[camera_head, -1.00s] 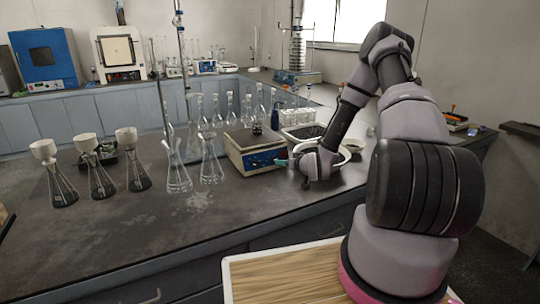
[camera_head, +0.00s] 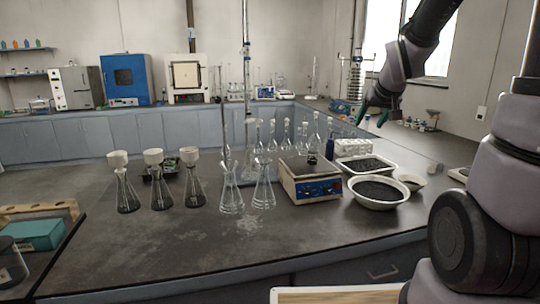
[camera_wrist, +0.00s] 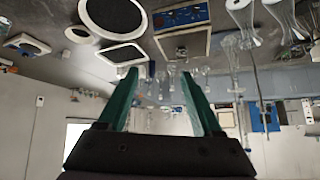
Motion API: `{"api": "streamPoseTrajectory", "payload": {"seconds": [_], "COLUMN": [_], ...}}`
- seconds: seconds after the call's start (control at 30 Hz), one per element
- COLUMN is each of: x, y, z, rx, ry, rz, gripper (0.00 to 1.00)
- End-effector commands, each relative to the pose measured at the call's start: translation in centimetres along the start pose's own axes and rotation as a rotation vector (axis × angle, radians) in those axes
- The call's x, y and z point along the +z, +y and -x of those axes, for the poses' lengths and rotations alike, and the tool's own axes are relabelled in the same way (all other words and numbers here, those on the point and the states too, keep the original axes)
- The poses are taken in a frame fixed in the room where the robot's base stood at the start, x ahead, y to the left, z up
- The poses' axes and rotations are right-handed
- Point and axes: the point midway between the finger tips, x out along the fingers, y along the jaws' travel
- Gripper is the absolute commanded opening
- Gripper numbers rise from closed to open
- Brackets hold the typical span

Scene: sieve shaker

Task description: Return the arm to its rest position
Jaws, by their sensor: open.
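My gripper (camera_head: 372,116) is raised above the right end of the dark bench, with my arm folded up at the right of the head view. Its green fingers (camera_wrist: 160,95) stand apart with nothing between them in the wrist view. The wrist view is upside down, with the bench along its top. The gripper is clear of the white bowl of dark grains (camera_head: 380,204) and the white tray of dark grains (camera_head: 392,164) below it. My arm's upper part leaves the head view at the top right.
A balance (camera_head: 310,190) stands beside the bowl. Empty glass flasks (camera_head: 231,190) and several flasks with white funnels (camera_head: 125,193) stand to its left. A tall stand (camera_head: 246,70) rises mid-bench. A sieve stack (camera_head: 356,75) is at the back right. The front bench top is clear.

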Motion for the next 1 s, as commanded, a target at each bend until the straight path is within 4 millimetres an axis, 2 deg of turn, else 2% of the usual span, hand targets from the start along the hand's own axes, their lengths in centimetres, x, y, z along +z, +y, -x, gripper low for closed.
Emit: {"api": "streamPoseTrajectory", "payload": {"seconds": [0.03,0.1,0.3,0.4,0.5,0.67,1.0], "x": [0.2,1.2,5.1,7.3,9.0,10.4,10.5], "y": [-0.3,-0.6,-1.6,-2.1,-2.5,-2.8,-2.8], "z": [2.7,5.8,14.3,17.4,19.7,21.2,21.3], "rx": [-0.001,-0.007,-0.056,-0.091,-0.122,-0.147,-0.149], "ry": [0.000,-0.021,-0.082,-0.115,-0.140,-0.163,-0.168], "rz": [-0.022,-0.063,-0.183,-0.233,-0.269,-0.295,-0.298], "gripper": [0.67,0.67,0.67,0.67,0.67,0.67,0.67]}}
